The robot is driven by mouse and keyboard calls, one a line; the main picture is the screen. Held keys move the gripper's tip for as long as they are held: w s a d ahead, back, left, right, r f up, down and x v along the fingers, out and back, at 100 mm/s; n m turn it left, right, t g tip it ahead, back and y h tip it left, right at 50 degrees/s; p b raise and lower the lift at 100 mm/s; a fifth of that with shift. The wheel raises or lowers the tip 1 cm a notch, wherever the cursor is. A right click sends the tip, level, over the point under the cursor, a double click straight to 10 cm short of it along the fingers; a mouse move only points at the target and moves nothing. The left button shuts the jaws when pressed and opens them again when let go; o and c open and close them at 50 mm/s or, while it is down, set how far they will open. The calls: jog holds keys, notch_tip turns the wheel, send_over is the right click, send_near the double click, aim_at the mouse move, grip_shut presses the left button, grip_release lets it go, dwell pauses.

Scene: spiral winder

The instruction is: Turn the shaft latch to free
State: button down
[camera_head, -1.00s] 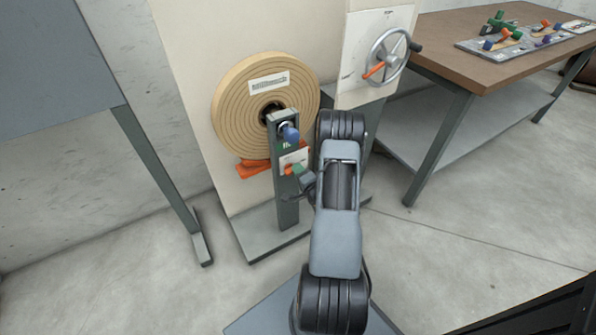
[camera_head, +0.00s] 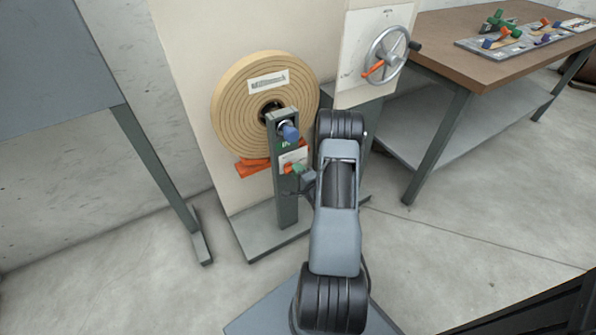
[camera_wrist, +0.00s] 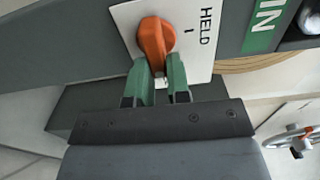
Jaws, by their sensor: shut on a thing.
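The shaft latch (camera_wrist: 152,40) is an orange knob on a white plate (camera_wrist: 199,62) marked HELD with a short tick. In the head view the plate (camera_head: 297,157) is on the grey post in front of the tan roll. My gripper (camera_wrist: 163,82) has green fingertips. They are close together at the knob's near end and shut on it. In the head view my gripper (camera_head: 298,170) is at the plate, partly hidden by my arm. The rest of the plate's lettering is hidden or out of frame.
The wound tan roll (camera_head: 235,105) stands behind the post (camera_head: 287,208). A handwheel (camera_head: 387,55) is on the panel at right. A wooden bench (camera_head: 455,68) with a parts board stands further right.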

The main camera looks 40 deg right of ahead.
jog(key=c, duration=1.1)
grip_release()
jog(key=s, duration=0.4)
jog(key=s+a+p, duration=0.1)
jog(key=s, duration=0.4)
jog(key=s+p, duration=0.1)
jog(key=s, duration=0.3)
jog(key=shift+s+a, duration=0.4)
